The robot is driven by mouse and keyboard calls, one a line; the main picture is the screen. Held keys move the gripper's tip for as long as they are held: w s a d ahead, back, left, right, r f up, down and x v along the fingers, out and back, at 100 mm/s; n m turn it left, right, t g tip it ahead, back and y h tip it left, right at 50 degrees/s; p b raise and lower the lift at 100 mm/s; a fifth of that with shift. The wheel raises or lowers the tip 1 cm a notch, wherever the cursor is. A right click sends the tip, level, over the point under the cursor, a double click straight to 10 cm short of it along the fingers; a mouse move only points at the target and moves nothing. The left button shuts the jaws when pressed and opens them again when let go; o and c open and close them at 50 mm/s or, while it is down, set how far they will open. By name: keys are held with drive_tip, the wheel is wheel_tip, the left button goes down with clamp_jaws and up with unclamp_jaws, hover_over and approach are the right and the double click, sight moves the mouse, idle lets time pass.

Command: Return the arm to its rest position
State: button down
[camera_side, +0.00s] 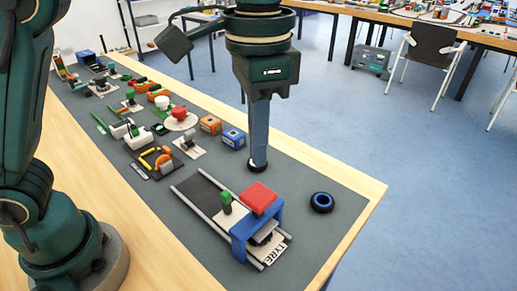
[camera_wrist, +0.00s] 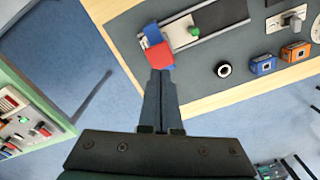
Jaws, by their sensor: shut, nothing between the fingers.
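My gripper (camera_side: 257,165) is shut and empty, pointing down over the right part of the grey work mat in the side view. Its shut fingers also show in the wrist view (camera_wrist: 160,78), where they overlap the edge of the red block. A small blue gantry crane (camera_side: 240,232) with a red block (camera_side: 258,197) on top stands on two rails beside and in front of the gripper.
Orange (camera_side: 210,125) and blue (camera_side: 233,138) boxes stand left of the gripper. Several small models crowd the far left of the mat. The mat's right end is mostly clear. A chair (camera_side: 430,50) stands at the back.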

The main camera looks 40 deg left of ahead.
drive_tip(key=s+a+r+n+t, duration=0.3)
drive_tip(key=s+a+r, duration=0.15)
drive_tip(key=a, duration=0.35)
drive_tip(key=s+a+f+n+t, duration=0.2)
drive_tip(key=s+a+f+n, duration=0.1)
drive_tip(key=f, duration=0.5)
drive_tip(key=shift+s+a+t, duration=0.3)
drive_tip(key=shift+s+a, duration=0.55)
drive_tip(key=shift+a, duration=0.15)
